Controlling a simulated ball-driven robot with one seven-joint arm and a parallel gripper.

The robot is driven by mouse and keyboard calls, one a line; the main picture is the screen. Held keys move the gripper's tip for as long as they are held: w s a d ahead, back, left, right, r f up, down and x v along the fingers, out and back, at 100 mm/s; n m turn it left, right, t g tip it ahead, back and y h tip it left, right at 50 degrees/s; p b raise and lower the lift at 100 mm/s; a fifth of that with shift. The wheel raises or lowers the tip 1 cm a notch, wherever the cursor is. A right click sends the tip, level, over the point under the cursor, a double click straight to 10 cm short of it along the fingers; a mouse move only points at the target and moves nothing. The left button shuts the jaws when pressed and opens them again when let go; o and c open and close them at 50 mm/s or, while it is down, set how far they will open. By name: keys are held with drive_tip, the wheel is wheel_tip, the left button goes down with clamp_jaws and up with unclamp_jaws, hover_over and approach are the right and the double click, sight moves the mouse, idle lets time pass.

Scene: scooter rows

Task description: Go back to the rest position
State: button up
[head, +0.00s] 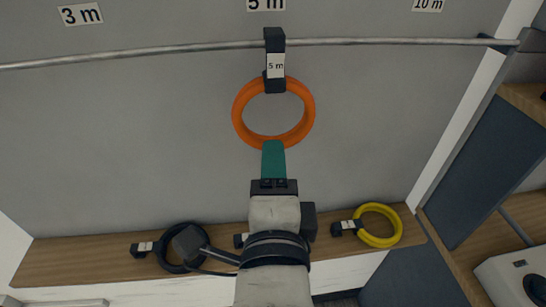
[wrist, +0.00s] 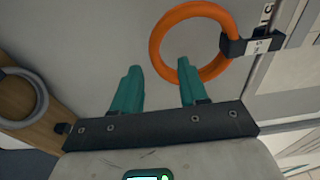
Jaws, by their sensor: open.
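An orange ring-shaped coil (head: 240,118) hangs from the rail by a black clip (head: 275,85) with a "5 m" tag, under the "5 m" wall label. My gripper (head: 273,146) is in front of the coil's lower edge in the head view. The wrist view shows its two teal fingers (wrist: 158,68) spread apart with nothing held between them. There the orange coil (wrist: 160,37) is beyond the fingers, and the right fingertip overlaps its lower part in the picture. I cannot tell whether they touch.
A metal rail (head: 150,51) crosses the grey wall, with "3 m" (head: 80,14) and "10 m" (head: 428,5) labels above. On the wooden shelf (head: 80,255) lie a black coil (head: 165,262) and a yellow coil (head: 378,241). My arm hides the shelf's middle. A dark panel (head: 490,165) stands right.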

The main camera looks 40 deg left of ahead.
drive_tip(key=b+v, duration=0.2)
drive_tip(key=v, duration=0.5)
drive_tip(key=w+d+f+n+g+h, duration=0.1)
drive_tip(key=w+d+f+n+h, duration=0.2)
drive_tip(key=d+f, duration=0.55)
drive_tip(key=w+d+f+g+h, duration=0.1)
drive_tip(key=w+d+f+h, duration=0.3)
drive_tip(key=d+f, duration=0.4)
drive_tip(key=w+d+f+n+g+h, duration=0.2)
drive_tip(key=w+d+f+h, duration=0.15)
drive_tip(key=d+f, duration=0.5)
drive_tip(key=s+d+f+n+g+h, duration=0.1)
drive_tip(key=s+d+f+g, duration=0.1)
drive_tip(key=s+d+f, duration=0.35)
drive_tip(key=s+d+f+n+g+h, duration=0.1)
drive_tip(key=s+d+f+g+h, duration=0.15)
drive_tip(key=d, duration=0.65)
drive_tip(key=s+d+f+n+g, duration=0.1)
drive_tip(key=s+d+f+g, duration=0.1)
drive_tip(key=s, duration=0.4)
drive_tip(key=s+d+f+n+g+y, duration=0.1)
drive_tip(key=s+d+f, duration=0.1)
drive_tip(key=s+f, duration=0.2)
drive_tip(key=shift+s+f+g+y, duration=0.3)
drive_tip(key=shift+s+f+g, duration=0.1)
drive_tip(key=shift+s, duration=0.65)
drive_tip(key=shift+a, duration=0.1)
